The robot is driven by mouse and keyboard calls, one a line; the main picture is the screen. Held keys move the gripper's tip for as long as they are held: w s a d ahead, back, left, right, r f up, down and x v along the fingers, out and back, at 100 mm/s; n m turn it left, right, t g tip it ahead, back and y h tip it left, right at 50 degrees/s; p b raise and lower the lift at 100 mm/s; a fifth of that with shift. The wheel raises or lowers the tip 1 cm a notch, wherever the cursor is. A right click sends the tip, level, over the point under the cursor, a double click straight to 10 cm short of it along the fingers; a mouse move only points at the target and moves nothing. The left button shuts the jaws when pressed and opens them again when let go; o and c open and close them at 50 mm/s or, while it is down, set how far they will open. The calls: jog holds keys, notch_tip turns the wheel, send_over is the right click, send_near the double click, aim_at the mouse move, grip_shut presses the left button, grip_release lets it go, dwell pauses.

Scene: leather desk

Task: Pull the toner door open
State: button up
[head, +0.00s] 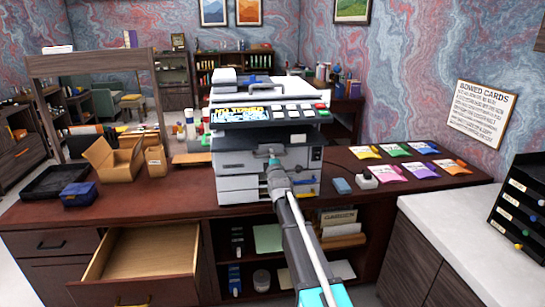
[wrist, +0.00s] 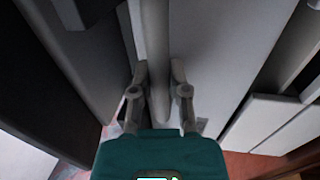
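The printer (head: 240,182) is a white and grey machine standing on the desk. Its front has pale panels and lower drawers. My gripper (head: 273,158) reaches its front from below in the head view, and my arm covers part of that front. In the wrist view, a grey upright bar (wrist: 157,40), which looks like a door handle, runs between the two fingers of my gripper (wrist: 159,75). The fingers lie close along both sides of the bar and look shut on it. A pale panel (wrist: 215,50) is right of the bar. The toner door's outline is not clear.
An open wooden drawer (head: 140,255) juts out at the front left. Left of the printer are a cardboard box (head: 112,158), a black tray (head: 55,181) and a blue box (head: 78,193). Coloured packets (head: 390,173) and a blue block (head: 341,186) lie to the right.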

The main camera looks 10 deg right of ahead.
jog(key=shift+d, duration=0.3)
grip_shut()
jog(key=shift+a, duration=0.2)
jog(key=shift+f, duration=0.1)
